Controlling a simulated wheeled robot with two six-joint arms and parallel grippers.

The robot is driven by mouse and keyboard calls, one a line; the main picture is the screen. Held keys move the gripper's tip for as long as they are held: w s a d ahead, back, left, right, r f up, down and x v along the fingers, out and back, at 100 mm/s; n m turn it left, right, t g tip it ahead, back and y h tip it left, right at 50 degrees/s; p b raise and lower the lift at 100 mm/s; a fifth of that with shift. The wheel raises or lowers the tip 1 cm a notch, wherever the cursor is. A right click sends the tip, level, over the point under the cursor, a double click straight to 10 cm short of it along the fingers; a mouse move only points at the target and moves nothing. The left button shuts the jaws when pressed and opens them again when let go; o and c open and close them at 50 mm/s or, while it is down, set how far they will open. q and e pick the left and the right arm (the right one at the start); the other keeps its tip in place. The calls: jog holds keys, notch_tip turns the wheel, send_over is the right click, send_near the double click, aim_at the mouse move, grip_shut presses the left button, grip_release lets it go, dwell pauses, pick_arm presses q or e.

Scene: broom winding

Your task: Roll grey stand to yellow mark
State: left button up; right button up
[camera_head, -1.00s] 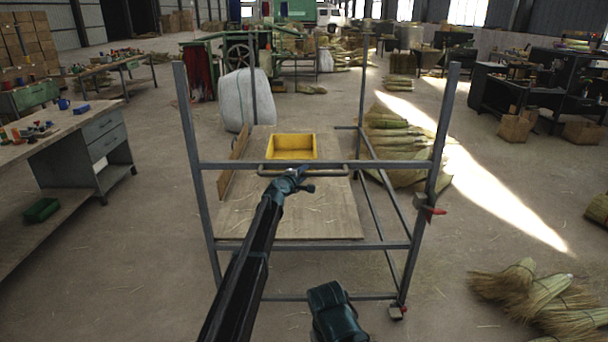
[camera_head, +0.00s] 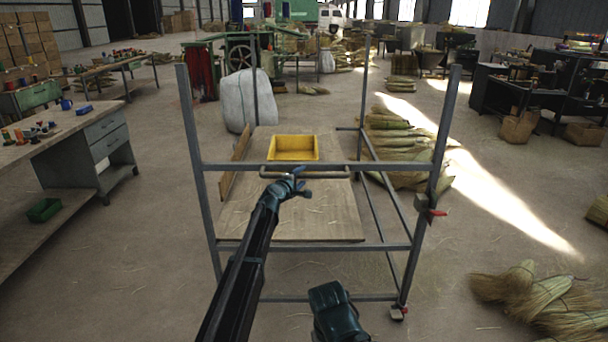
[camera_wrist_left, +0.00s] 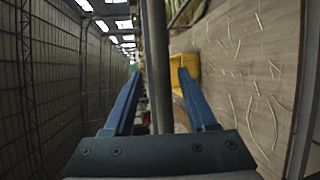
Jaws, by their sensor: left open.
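The grey stand (camera_head: 210,205) is an upright metal frame on castors, with a wooden deck (camera_head: 335,215) and a grey handle bar (camera_head: 335,175) across its near side. A yellow bin (camera_head: 292,148) sits on the deck; it shows partly in the left wrist view (camera_wrist_left: 185,72). My left gripper (camera_head: 303,181) is open at the handle bar. In the left wrist view a grey bar (camera_wrist_left: 157,65) runs between the parted fingers (camera_wrist_left: 160,100); contact cannot be told. My right arm's dark end (camera_head: 336,312) is low in front of the stand, its jaws hidden. I see no yellow floor mark.
A workbench (camera_head: 75,150) with drawers stands at the left. Broom straw bundles lie right of the stand (camera_head: 400,150) and at the lower right (camera_head: 540,295). A white sack (camera_head: 240,100) and a green machine stand behind.

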pick_arm(q)
jog(key=p+v, duration=0.1)
jog(key=v, duration=0.9)
